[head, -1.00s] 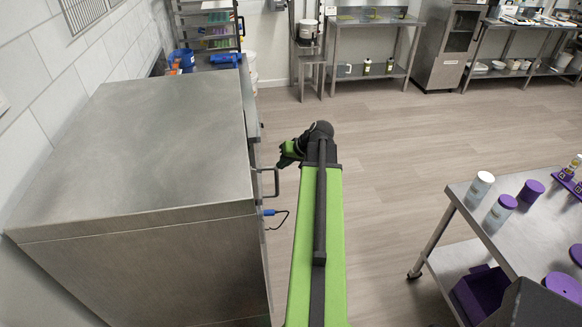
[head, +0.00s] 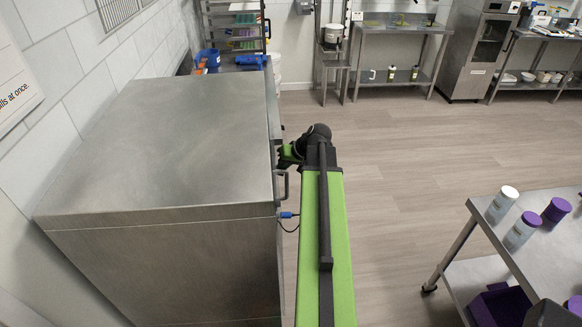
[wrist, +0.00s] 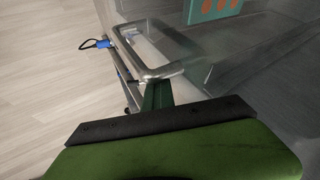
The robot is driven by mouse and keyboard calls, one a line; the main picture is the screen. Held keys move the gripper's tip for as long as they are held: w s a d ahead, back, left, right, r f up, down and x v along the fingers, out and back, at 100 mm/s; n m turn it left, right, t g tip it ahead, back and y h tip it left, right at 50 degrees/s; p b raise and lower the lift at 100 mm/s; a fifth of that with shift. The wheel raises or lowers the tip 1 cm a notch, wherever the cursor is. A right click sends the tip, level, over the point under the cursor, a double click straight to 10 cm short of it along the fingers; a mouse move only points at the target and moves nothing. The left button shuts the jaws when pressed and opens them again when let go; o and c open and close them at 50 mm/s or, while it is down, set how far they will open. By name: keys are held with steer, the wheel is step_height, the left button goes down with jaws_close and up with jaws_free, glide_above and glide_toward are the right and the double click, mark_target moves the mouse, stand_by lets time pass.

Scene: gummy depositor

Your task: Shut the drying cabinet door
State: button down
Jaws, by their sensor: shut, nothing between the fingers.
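The steel cabinet (head: 160,150) fills the left of the head view. Its door side faces right and is seen nearly edge-on, so how far the door stands open is unclear there. A metal loop handle (head: 283,184) sticks out from that side. In the wrist view the handle (wrist: 150,72) crosses in front of a grey, partly see-through door panel (wrist: 235,60). My gripper (head: 288,154) is shut and empty, at the cabinet's right side just beyond the handle. In the wrist view its green fingers (wrist: 158,95) are beside or under the handle bar; contact is unclear.
A blue piece with a dark wire loop (head: 288,215) hangs below the handle. A steel table (head: 545,255) with bottles and purple items stands at the right. Floor (head: 400,160) between is clear. A teal panel with orange shapes (wrist: 213,8) shows in the wrist view.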

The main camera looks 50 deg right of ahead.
steer(key=shift+w+a, duration=0.2)
steer(key=shift+a, duration=0.2)
steer(key=s+d+r+p, duration=0.5)
steer(key=s+r+p, duration=0.3)
steer(key=s, duration=0.1)
